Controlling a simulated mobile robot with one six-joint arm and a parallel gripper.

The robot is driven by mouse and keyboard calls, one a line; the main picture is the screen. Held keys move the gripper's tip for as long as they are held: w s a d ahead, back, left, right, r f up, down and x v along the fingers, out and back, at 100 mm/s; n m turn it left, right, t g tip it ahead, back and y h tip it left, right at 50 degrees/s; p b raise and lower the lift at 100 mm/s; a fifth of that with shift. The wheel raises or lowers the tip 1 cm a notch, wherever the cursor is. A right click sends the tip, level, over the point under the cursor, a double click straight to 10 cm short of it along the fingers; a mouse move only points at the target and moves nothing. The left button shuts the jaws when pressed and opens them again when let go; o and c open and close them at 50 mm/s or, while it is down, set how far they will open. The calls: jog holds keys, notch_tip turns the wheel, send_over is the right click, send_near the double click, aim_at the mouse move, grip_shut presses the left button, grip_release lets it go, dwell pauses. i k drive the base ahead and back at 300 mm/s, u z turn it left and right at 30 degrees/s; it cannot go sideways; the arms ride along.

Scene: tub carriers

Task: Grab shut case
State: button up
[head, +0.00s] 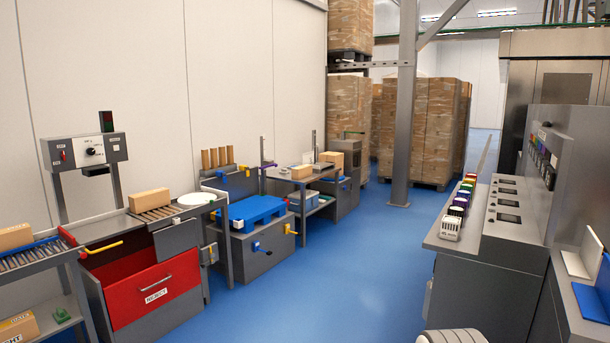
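Several closed tan cartons show along the left wall, and I cannot tell which one is the shut case. One carton (149,200) sits on a short roller section right of the grey control panel. Another carton (15,237) is at the left edge on the roller conveyor. Farther off, a small carton (302,171) rests on a bench, and one more carton (332,159) stands just behind it. A printed carton (18,327) lies on the low shelf, cut by the frame edge.
A red reject bin (150,290) and a grey cabinet with a blue tray (258,209) line the left side. A grey counter (480,225) with coloured items stands at right. A steel column (403,110) stands ahead. The blue floor (345,265) between is clear.

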aim_at(299, 173)
jog(key=i, duration=8.55)
jog(key=z, duration=0.05)
